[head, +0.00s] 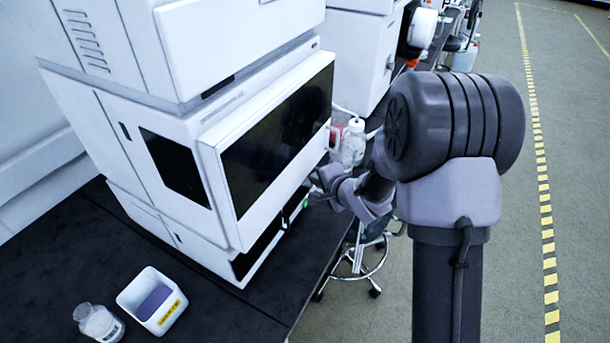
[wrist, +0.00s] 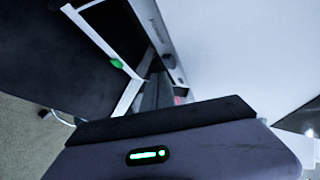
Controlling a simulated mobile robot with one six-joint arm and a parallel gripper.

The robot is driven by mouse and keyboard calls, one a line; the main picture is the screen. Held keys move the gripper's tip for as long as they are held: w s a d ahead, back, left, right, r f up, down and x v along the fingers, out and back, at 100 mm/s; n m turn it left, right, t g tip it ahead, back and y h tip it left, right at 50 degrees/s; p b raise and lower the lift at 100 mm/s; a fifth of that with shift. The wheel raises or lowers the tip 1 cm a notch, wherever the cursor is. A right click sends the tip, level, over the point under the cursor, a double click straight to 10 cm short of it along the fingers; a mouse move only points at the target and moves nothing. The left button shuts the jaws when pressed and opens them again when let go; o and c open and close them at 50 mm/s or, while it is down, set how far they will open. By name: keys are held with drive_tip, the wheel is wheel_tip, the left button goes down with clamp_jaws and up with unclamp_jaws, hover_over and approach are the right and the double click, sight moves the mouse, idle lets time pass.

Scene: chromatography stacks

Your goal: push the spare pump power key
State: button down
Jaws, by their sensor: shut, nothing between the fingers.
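The stack's lowest module (head: 248,262) has a dark front panel. A small green spot (head: 305,203) shows near its right end, just below my gripper (head: 318,184). In the wrist view a green key-like piece (wrist: 116,63) sits on a white frame beside a dark panel. I cannot read any label, so I cannot tell whether it is the spare pump power key. My gripper is shut and empty, close to the right front of the stack. Its fingers (wrist: 158,92) are dark and partly hidden in the wrist view. I cannot tell whether they touch anything.
The upper module with a dark window (head: 280,135) overhangs the lower front. A bottle (head: 350,145) stands just behind my gripper. A white tub (head: 152,300) and a small bottle (head: 98,322) stand on the black bench (head: 215,318). A stool (head: 358,262) is below the bench edge.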

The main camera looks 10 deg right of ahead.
drive_tip(key=shift+w+a, duration=0.4)
drive_tip(key=shift+a, duration=0.15)
idle(0.7)
drive_tip(key=shift+s+d, duration=0.6)
drive_tip(key=shift+d, duration=0.2)
drive_tip(key=s+d, duration=0.1)
drive_tip(key=s+d+p, duration=0.1)
drive_tip(key=d, duration=0.1)
drive_tip(key=s+d, duration=0.1)
drive_tip(key=shift+s+d+p, duration=0.25)
drive_tip(key=shift+d+p, duration=0.1)
drive_tip(key=shift+d, duration=0.05)
